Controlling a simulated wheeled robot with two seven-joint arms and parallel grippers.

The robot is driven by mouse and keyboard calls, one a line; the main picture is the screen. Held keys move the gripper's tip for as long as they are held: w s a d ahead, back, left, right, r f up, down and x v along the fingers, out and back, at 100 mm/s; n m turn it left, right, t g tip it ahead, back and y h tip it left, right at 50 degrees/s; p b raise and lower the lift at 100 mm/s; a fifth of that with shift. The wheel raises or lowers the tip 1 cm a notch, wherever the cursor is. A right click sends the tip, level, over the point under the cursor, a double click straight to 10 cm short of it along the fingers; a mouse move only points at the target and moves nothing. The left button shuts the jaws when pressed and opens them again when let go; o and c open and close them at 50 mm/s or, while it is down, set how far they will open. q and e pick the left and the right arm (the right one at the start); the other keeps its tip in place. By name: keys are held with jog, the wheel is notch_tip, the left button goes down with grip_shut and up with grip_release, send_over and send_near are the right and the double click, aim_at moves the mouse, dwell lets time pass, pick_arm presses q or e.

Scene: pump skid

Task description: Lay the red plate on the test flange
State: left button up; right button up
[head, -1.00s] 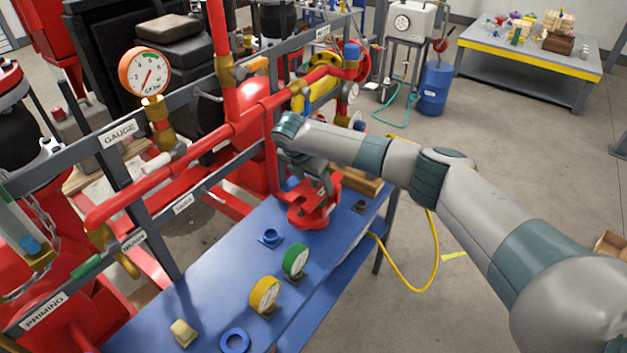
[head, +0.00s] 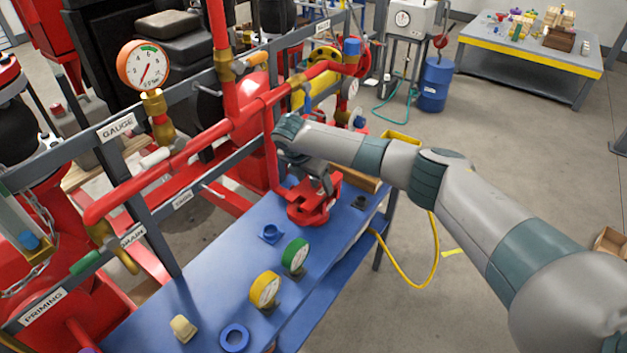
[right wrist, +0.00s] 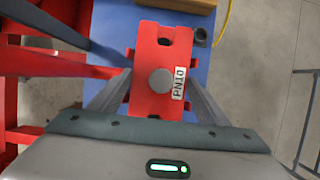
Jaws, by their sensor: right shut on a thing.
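The red plate (right wrist: 146,102) lies between the two fingers of my right gripper (right wrist: 158,82) in the right wrist view, with a grey round knob in its middle and a white PN10 label. The fingers are shut on its side edges. In the head view my right gripper (head: 322,184) points down over the far part of the blue bench, and red parts (head: 308,212) show just under it. The test flange cannot be told apart from the plate there; I cannot tell whether they touch. My left gripper is out of view.
The blue bench (head: 215,285) carries a green gauge (head: 295,256), a yellow gauge (head: 265,289), a blue ring (head: 234,338), a beige block (head: 183,328) and a blue fitting (head: 270,234). Red pipes (head: 190,150) and a grey frame run along the left. A wooden block (head: 358,180) lies behind the gripper.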

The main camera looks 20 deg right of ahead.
jog(key=shift+f, duration=0.55)
jog(key=o, duration=1.6)
jog(key=shift+r+b, duration=0.1)
jog(key=shift+b, duration=0.2)
jog(key=b+v, duration=0.5)
jog(key=v, duration=1.2)
jog(key=shift+a, duration=0.2)
